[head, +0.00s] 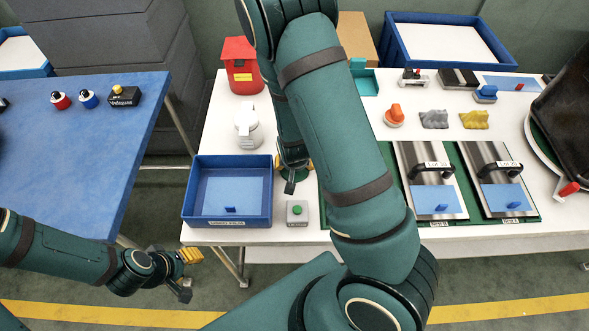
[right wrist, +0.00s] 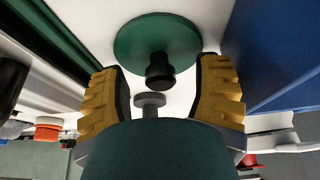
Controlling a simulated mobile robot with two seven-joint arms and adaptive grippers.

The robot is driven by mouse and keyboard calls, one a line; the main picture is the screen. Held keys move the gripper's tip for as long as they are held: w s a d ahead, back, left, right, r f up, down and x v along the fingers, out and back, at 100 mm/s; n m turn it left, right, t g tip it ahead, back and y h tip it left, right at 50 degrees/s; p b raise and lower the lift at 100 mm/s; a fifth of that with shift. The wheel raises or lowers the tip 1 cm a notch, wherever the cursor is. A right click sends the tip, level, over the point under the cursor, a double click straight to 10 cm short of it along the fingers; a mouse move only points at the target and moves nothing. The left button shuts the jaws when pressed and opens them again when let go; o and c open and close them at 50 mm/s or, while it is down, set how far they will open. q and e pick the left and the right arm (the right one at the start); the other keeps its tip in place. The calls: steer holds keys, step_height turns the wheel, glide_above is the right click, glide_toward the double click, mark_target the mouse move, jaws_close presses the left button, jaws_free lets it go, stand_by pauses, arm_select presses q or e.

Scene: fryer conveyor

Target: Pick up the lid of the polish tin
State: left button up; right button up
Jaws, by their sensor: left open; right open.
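A round green lid (right wrist: 150,40) with a black knob (right wrist: 160,72) lies on the white table in the right wrist view. In the head view only a bit of green disc (head: 304,174) shows beside the blue tray, mostly hidden by my right arm. My right gripper (right wrist: 159,66) is open, with its yellow fingers on either side of the knob and apart from it. A tin under the lid cannot be made out. My left gripper (head: 192,272) is open and empty, low beside the blue table.
A blue tray (head: 226,218) stands left of the lid, with a grey box with a green button (head: 297,212) in front. A white bottle (head: 247,124) and a red container (head: 240,64) stand behind. Lidded steel fryers (head: 432,187) are to the right. The blue table (head: 80,150) is at left.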

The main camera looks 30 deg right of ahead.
steer(key=shift+c, duration=0.2)
steer(key=c, duration=1)
steer(key=shift+c, duration=0.2)
